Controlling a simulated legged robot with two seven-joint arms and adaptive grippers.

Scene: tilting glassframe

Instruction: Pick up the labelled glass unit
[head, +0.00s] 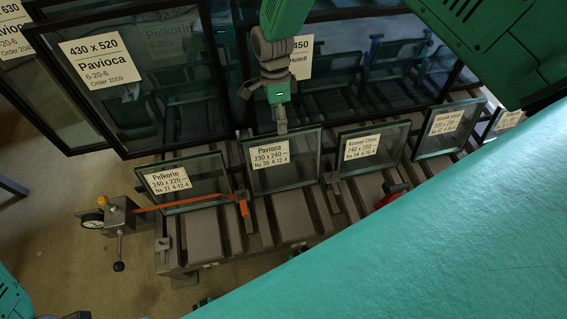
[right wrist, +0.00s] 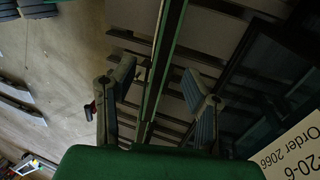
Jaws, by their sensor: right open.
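Several small labelled glass units stand in a row on a slatted rack. The Pavioca unit, 230 x 240 (head: 290,178), is below my right gripper (head: 281,126). To its left is the Pelkorin unit (head: 205,170), and to its right is the Kizomi unit (head: 385,138). My right gripper points down at the Pavioca unit's top edge. In the right wrist view its two grey fingers (right wrist: 160,88) are spread, with a pane edge (right wrist: 166,60) running between them. Whether either finger touches the glass cannot be told. My left gripper does not show.
Large dark-framed panes stand behind the row, one labelled Pavioca 430 x 520 (head: 98,62). A lever with a gauge (head: 117,217) and an orange strip (head: 175,203) are at the rack's left end. My green body covers the lower right. Bare floor (head: 90,265) lies at lower left.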

